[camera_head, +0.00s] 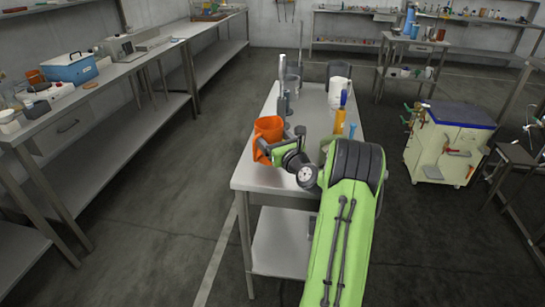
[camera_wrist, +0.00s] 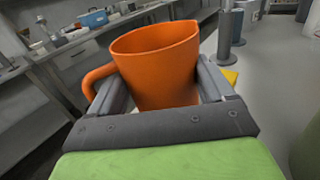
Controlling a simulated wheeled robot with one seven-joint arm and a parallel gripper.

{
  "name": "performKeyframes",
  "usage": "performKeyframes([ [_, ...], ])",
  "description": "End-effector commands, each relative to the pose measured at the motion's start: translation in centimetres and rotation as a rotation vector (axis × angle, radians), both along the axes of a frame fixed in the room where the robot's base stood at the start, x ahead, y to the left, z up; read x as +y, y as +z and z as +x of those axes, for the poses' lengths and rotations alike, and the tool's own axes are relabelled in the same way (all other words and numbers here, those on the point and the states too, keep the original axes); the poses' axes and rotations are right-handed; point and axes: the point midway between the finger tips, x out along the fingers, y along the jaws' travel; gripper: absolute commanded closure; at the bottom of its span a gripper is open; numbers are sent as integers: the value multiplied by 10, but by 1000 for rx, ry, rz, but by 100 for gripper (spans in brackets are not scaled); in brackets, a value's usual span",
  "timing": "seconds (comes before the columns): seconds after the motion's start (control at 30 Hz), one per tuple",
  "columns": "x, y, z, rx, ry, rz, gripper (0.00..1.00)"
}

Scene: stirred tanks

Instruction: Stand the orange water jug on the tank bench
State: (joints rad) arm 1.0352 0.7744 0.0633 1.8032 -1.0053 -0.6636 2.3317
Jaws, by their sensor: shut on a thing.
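The orange water jug (camera_head: 268,131) is at the near left part of the tank bench (camera_head: 259,178) in the head view. In the wrist view the jug (camera_wrist: 158,62) stands between my two fingers, upright or nearly so, with its handle on the left. My gripper (camera_wrist: 163,88) is shut on the jug. The jug's base is hidden behind my gripper, so I cannot tell whether it touches the bench top.
On the tank bench, grey stirrer stands (camera_head: 283,100), a white container (camera_head: 339,92) and a blue-and-yellow item (camera_head: 341,117) stand beyond the jug. A cream cabinet (camera_head: 446,145) is at right. A long bench (camera_head: 95,96) runs along the left. Open floor lies between.

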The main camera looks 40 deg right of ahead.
Motion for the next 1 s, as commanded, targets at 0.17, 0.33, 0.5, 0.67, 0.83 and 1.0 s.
performKeyframes([
  [0.17,0,-37,0,-1,1,1,81],
  [0.33,0,-36,0,-2,1,-1,81],
  [0.5,0,-37,0,3,1,1,0],
  [0.67,0,-37,0,2,1,1,0],
  [0.83,2,-38,-11,4,-1,3,0],
  [1.0,12,-39,-53,4,-6,7,0],
])
